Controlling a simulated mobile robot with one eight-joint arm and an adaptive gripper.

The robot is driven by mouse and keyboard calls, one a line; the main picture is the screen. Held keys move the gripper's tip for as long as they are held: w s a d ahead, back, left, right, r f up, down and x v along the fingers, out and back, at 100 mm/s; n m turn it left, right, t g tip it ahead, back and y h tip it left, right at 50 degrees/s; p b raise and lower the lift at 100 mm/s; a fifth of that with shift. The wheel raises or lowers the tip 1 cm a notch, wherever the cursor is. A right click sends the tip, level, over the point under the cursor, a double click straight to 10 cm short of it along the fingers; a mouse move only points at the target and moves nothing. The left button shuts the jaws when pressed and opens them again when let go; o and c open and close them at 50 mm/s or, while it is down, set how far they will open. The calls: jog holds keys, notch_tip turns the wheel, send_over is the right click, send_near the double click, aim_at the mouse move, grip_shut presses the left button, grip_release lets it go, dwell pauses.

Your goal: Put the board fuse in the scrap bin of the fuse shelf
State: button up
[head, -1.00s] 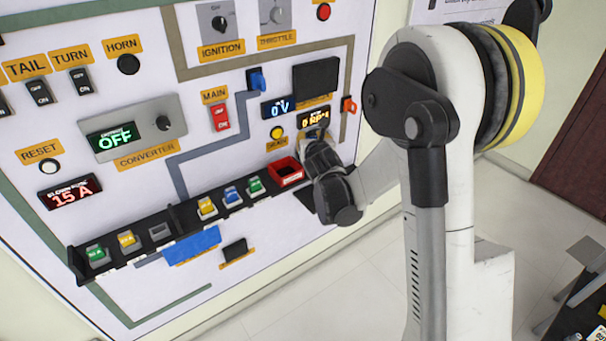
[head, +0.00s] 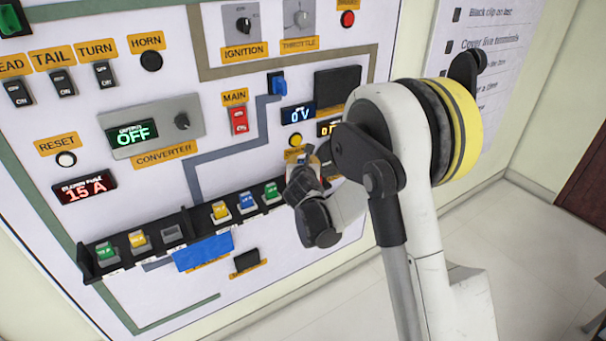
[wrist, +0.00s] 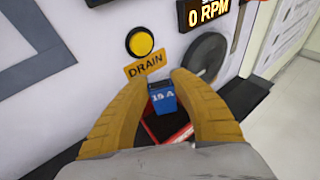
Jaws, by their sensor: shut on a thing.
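The board fuse (wrist: 162,97) is a small blue block marked 15 A in the wrist view. My gripper (wrist: 168,82) is shut on it, with a yellow finger on each side. The red scrap bin (wrist: 183,134) is just below the fuse in the wrist view, its dark inside partly hidden by the fuse and fingers. In the head view my gripper (head: 302,172) is at the right end of the black fuse shelf (head: 84,262) and hides the bin and the held fuse.
Green, yellow and blue fuses sit along the shelf, with one empty-looking grey socket (head: 173,233). A yellow DRAIN button (wrist: 139,42) and a round dark knob (wrist: 205,62) are close to the fingers. A blue plate (head: 203,250) hangs below the shelf.

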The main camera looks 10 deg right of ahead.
jog(key=shift+f+b, duration=0.75)
jog(key=shift+f, duration=1)
jog(key=shift+f, duration=0.25)
jog(key=o, duration=0.6)
jog(key=shift+r, duration=0.1)
